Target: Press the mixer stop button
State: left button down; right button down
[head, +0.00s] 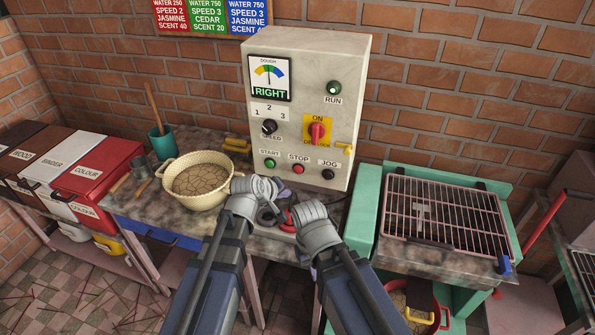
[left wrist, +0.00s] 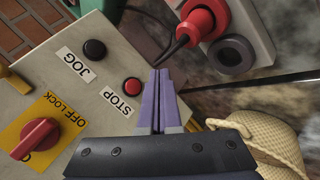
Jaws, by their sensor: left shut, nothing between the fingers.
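The pale control box (head: 300,75) stands on the bench, with the red stop button (head: 299,169) low on its front between the green start button (head: 270,163) and the black jog button (head: 328,174). In the left wrist view the stop button (left wrist: 131,86) shows unobstructed. My left gripper (head: 286,190) is just below the button row. Its purple fingers (left wrist: 161,72) are shut and empty, their tips beside the stop button in that view; I cannot tell the depth gap. My right arm reaches in beside it, its fingers hidden.
A cream bowl (head: 178,197) of cracked dough stands left of the box. The red and yellow isolator switch (head: 317,132) and the speed knob (head: 269,127) are above the buttons. A red-topped part (left wrist: 198,20) with a black cable lies near. A wire rack (head: 450,215) is at right.

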aim_at(298, 173)
pick_arm(q)
jog(key=w+d, duration=0.2)
jog(key=w, duration=0.5)
jog(key=shift+w+d, duration=0.15)
jog(key=shift+d, duration=0.05)
jog(key=shift+w, duration=0.1)
dwell(1.8)
jog(key=shift+w+d, duration=0.15)
jog(key=shift+w, duration=0.15)
jog(key=shift+w+d, duration=0.15)
jog(key=shift+w, duration=0.35)
dwell(0.9)
jog(key=shift+s, duration=0.1)
jog(key=shift+s+a, duration=0.3)
jog(key=shift+s, duration=0.5)
jog(key=s, duration=0.1)
jog(key=s+a, duration=0.1)
jog(key=s, duration=0.2)
jog(key=shift+s+a, duration=0.3)
jog(key=shift+s, duration=0.1)
